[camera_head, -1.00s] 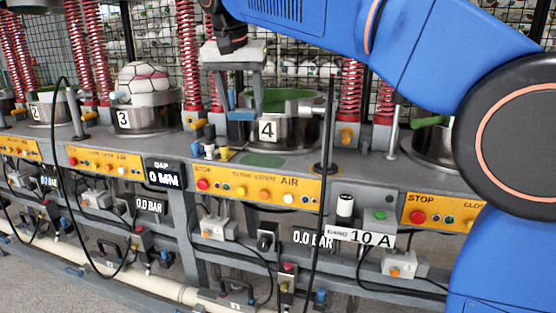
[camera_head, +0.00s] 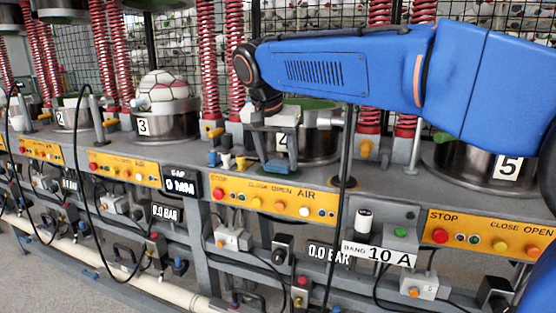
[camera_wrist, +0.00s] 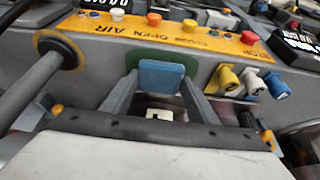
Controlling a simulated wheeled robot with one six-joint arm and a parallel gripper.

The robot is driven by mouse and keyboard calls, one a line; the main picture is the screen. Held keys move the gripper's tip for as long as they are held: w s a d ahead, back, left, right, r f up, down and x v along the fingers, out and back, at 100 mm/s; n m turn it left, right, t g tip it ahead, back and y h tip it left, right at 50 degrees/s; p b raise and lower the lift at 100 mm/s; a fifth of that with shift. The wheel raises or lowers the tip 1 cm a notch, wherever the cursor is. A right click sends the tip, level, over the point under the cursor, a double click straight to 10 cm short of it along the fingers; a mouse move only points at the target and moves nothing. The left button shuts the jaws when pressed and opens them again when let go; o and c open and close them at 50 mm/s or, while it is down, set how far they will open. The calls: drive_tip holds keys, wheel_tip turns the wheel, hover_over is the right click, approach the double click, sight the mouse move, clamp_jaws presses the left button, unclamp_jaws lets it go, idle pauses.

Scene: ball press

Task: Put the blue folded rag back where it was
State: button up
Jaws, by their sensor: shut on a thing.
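The blue folded rag (camera_wrist: 161,76) is between the two grey fingers of my gripper (camera_head: 279,162) in the wrist view. My gripper is shut on it, pointing down. Behind the rag in the wrist view, a dark green patch (camera_wrist: 187,62) shows around its edges on the grey bench top. I cannot tell whether the rag touches the patch.
Yellow, white and blue plugs (camera_wrist: 252,83) stand beside my gripper. A yellow control panel (camera_head: 275,199) runs along the bench front. A dark upright rod (camera_head: 343,150) stands close to the right. Pot 3 (camera_head: 165,125) holds a ball (camera_head: 163,92).

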drive_tip(key=shift+f, duration=0.2)
drive_tip(key=shift+f, duration=0.15)
drive_tip(key=o, duration=1.1)
drive_tip(key=v, duration=1.2)
